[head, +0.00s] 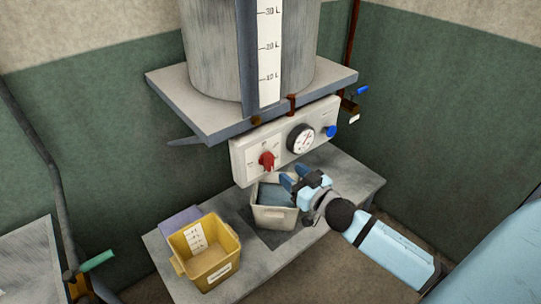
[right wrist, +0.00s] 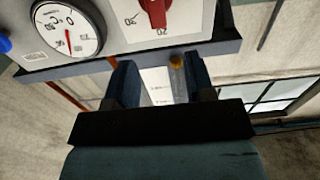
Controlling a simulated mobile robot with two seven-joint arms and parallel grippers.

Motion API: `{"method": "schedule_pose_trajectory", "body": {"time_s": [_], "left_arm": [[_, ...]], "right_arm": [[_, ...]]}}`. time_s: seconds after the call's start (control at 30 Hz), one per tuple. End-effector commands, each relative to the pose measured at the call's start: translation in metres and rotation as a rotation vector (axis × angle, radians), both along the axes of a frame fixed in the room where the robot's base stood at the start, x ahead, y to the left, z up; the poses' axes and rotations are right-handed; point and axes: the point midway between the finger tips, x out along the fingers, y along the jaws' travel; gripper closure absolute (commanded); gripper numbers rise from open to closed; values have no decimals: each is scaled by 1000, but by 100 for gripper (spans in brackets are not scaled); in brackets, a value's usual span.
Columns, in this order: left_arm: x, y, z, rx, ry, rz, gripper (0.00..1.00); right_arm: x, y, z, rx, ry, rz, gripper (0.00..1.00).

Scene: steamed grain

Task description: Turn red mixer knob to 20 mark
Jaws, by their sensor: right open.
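The red mixer knob (head: 266,160) is on the left part of the white control panel (head: 246,170), below the big tank. The right wrist view shows the panel upside down, with the red knob (right wrist: 154,12) at the top edge, partly cut off. Printed numbers beside it look like 20 and 30; the knob's exact setting is hard to tell. My right gripper (head: 288,183) is open and empty, below and to the right of the knob, apart from it. Its two fingers (right wrist: 160,82) show in the wrist view with nothing between them. My left gripper is not in view.
The panel also holds a round dial (head: 300,138) and a blue knob (head: 330,131). A grey shelf (head: 180,97) juts out above. A pale bin (head: 272,215) stands below my gripper on the bench (head: 350,182), with a yellow bin (head: 215,270) to its left.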

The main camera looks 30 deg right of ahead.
Motion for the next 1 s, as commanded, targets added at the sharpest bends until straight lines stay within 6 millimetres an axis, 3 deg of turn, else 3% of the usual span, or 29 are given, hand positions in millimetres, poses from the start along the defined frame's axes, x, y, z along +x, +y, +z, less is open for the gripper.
{"method": "schedule_pose_trajectory", "body": {"time_s": [0.2, 0.43, 0.6, 0.9, 1.0], "left_arm": [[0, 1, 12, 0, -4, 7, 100], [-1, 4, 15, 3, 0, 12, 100], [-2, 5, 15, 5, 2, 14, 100], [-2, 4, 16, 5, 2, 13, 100], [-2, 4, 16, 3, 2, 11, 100]], "right_arm": [[47, 3, 3, -3, -1, -1, 51], [82, 7, 1, -1, 0, 0, 51], [94, 8, 0, 0, 1, 0, 51], [96, 8, -1, 0, 1, 0, 51], [96, 8, -1, 0, 1, 0, 72]]}}
